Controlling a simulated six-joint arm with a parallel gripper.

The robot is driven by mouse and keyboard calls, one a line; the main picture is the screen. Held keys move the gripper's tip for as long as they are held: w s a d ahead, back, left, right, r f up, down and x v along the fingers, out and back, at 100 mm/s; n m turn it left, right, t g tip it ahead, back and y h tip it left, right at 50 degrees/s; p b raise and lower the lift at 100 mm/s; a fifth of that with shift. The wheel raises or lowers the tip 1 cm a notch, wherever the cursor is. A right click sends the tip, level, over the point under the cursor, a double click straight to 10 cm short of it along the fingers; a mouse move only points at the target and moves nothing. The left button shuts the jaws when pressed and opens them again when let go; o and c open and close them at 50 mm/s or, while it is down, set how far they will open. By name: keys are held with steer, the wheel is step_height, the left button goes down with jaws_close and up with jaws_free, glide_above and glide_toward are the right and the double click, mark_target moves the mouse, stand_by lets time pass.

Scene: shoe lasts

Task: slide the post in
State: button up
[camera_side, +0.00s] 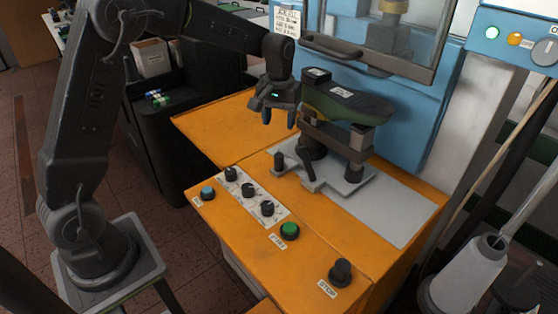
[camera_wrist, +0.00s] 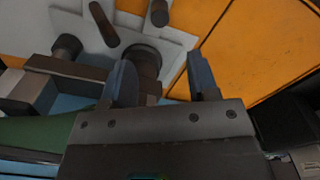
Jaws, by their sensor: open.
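The dark green and black shoe last (camera_side: 345,102) sits on a grey fixture on the orange bench, with a label on its top. In the wrist view part of its green side (camera_wrist: 35,132) shows at lower left. Under it are a bar-shaped block (camera_side: 337,136) and dark round posts, one at the right (camera_side: 355,172) and one at the left (camera_side: 313,146). In the wrist view a dark round post (camera_wrist: 143,58) stands beyond my gripper (camera_wrist: 162,88). My gripper (camera_side: 280,116) is open, with nothing seen between its fingers, left of the last's heel end. I cannot tell whether it touches anything.
The light grey base plate (camera_side: 342,185) carries a short lever (camera_side: 307,167) and an upright knob (camera_side: 279,160). Knobs and a green button (camera_side: 289,231) line the bench front. A blue machine with a handled window guard (camera_side: 345,52) stands behind. The left orange top (camera_side: 215,130) is clear.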

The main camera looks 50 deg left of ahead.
mark_target(279, 155)
step_height(279, 155, down, 14)
steer(key=shift+r, duration=0.2)
stand_by(0.4)
jaws_close()
stand_by(0.3)
